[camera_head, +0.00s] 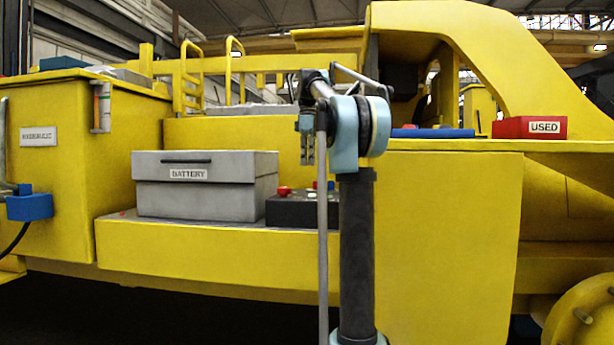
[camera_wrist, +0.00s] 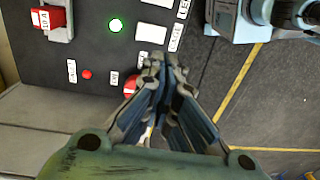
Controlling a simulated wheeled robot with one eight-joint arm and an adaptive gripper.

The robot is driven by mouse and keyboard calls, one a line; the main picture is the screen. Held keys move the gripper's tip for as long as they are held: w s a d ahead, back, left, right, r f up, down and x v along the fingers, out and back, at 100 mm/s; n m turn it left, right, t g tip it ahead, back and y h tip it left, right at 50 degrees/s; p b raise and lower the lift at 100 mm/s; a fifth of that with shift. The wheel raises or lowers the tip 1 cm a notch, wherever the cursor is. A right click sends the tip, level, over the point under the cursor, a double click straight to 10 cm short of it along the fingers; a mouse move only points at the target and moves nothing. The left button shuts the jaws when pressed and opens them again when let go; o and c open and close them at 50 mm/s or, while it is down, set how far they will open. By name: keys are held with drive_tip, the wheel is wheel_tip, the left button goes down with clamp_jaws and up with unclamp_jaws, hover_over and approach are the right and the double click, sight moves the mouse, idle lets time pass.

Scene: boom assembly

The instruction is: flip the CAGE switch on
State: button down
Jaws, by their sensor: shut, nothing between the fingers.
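A dark control panel (camera_wrist: 100,50) fills the upper left of the wrist view; in the head view it seems to be the dark box (camera_head: 300,211) beside the battery box. A label that seems to read CAGE (camera_wrist: 176,38) stands next to a white rectangular plate (camera_wrist: 152,33). I cannot tell the CAGE switch's position. My gripper (camera_wrist: 163,65) is shut and empty, its fingertips appearing just below that plate and label; contact cannot be told. In the head view my gripper (camera_head: 308,150) points down above the box. The fingers partly cover a red knob (camera_wrist: 131,84).
The panel also has a lit green lamp (camera_wrist: 115,25), a small red button (camera_wrist: 86,74) and a red tagged part (camera_wrist: 48,18). The grey BATTERY box (camera_head: 205,187) stands left of the panel on a yellow ledge (camera_head: 200,247). A red USED box (camera_head: 529,127) sits at right.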

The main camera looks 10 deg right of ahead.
drive_tip(key=shift+s+a+r, duration=0.1)
drive_tip(key=shift+s+r, duration=0.1)
drive_tip(key=shift+r, duration=1.55)
drive_tip(key=s+f+m+t, duration=0.1)
drive_tip(key=s+f+m, duration=0.3)
drive_tip(key=s+f, duration=0.8)
drive_tip(key=s+f+m+t, duration=0.1)
drive_tip(key=s+f+m, duration=0.4)
drive_tip(key=s+f, duration=0.7)
drive_tip(key=s+f+m+t, duration=0.1)
drive_tip(key=s+f+m, duration=0.4)
drive_tip(key=f, duration=2.2)
drive_tip(key=s+d, duration=0.1)
drive_tip(key=s, duration=0.5)
drive_tip(key=shift+s+f, duration=0.4)
